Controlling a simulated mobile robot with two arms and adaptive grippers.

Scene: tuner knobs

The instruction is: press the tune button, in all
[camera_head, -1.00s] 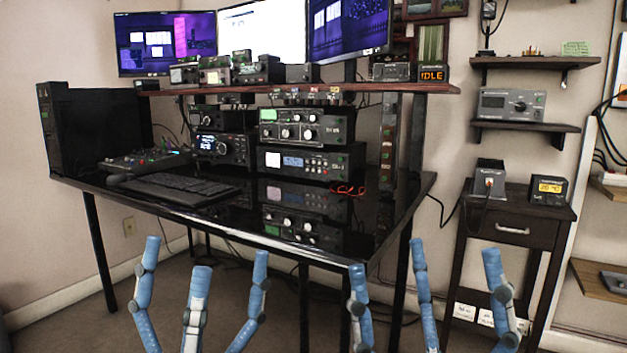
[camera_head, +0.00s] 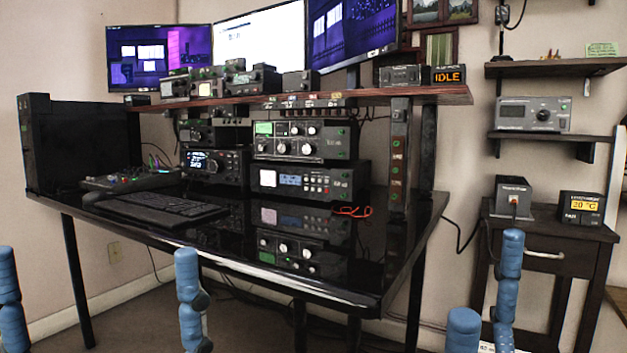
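The black radio stack stands on the glossy desk: an upper unit with knobs and a small green display (camera_head: 300,141), and below it a unit with a pale display and small buttons (camera_head: 304,182). A grey box with a meter window and one knob (camera_head: 532,114) sits on the right wall shelf. Labels are too small to read, so I cannot tell which control is the tune button. My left gripper (camera_head: 98,268) shows two spread blue fingers low in front of the desk. My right gripper (camera_head: 487,272) shows blue fingers low at right. Both look open and touch nothing.
The desk's front edge (camera_head: 230,265) lies between my grippers and the radios. A keyboard (camera_head: 155,207) and a red cable (camera_head: 353,211) lie on it.

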